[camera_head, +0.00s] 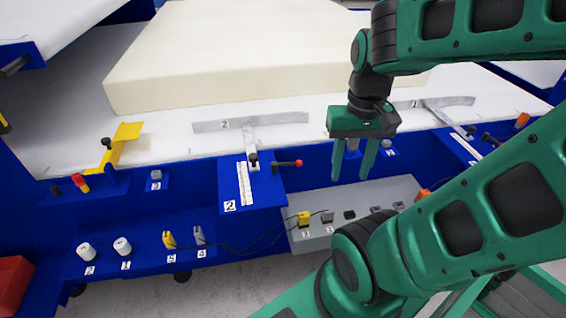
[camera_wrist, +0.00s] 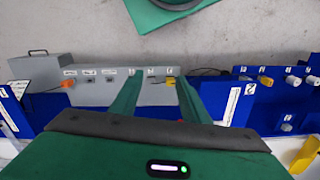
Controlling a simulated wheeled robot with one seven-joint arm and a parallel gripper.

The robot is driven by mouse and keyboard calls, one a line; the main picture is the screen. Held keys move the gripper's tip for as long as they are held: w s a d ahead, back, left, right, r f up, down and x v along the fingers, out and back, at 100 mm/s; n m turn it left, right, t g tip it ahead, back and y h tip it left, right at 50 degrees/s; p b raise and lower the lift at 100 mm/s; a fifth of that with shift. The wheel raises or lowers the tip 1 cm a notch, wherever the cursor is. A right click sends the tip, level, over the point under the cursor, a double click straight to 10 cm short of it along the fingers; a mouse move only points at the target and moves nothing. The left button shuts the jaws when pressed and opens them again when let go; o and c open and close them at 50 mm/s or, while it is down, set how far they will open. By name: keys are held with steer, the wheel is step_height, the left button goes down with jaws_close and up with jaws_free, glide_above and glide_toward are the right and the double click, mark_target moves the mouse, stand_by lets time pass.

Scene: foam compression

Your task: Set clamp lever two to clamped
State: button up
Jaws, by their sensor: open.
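Clamp lever two appears to be the dark rod with a red tip (camera_head: 297,163) on the blue bracket labelled 2 (camera_head: 229,190). It points right, roughly level, beside a white scale strip (camera_head: 243,184). A flat grey metal bar labelled 2 (camera_head: 275,119) lies above it at the front of the foam block (camera_head: 190,60). My gripper (camera_head: 352,178) is open and empty, fingers down, to the right of the lever and apart from it. In the wrist view my open fingers (camera_wrist: 156,98) show, with the labelled bracket (camera_wrist: 231,104) to their right; the lever is mostly hidden there.
A grey box with numbered connectors (camera_head: 300,240) stands below my gripper, with a thin black cable. A second bar labelled 1 (camera_head: 450,101) is at the right. A yellow bracket (camera_head: 127,132), white knobs (camera_head: 122,246) and yellow and grey plugs (camera_head: 169,239) are at the left.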

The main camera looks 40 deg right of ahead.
steer(key=shift+s+r, duration=0.2)
steer(key=shift+s, duration=0.15)
steer(key=c, duration=0.5)
steer(key=shift+s+r, duration=0.15)
steer(key=shift+r, duration=0.1)
steer(key=c, duration=0.5)
steer(key=shift+g+y, duration=0.3)
steer(key=shift+g, duration=0.3)
steer(key=w+d+r, duration=0.1)
steer(key=w, duration=0.4)
steer(key=w+d+r, duration=0.1)
steer(key=w, duration=0.4)
steer(key=w+d+r, duration=0.1)
steer(key=w, duration=0.4)
steer(key=shift+w, duration=0.2)
jaws_close()
steer(key=w+d+f, duration=0.1)
steer(key=w+f, duration=0.1)
steer(key=w, duration=0.5)
steer(key=w+d+f+g+y, duration=0.1)
steer(key=w+d+f, duration=0.1)
steer(key=w, duration=0.5)
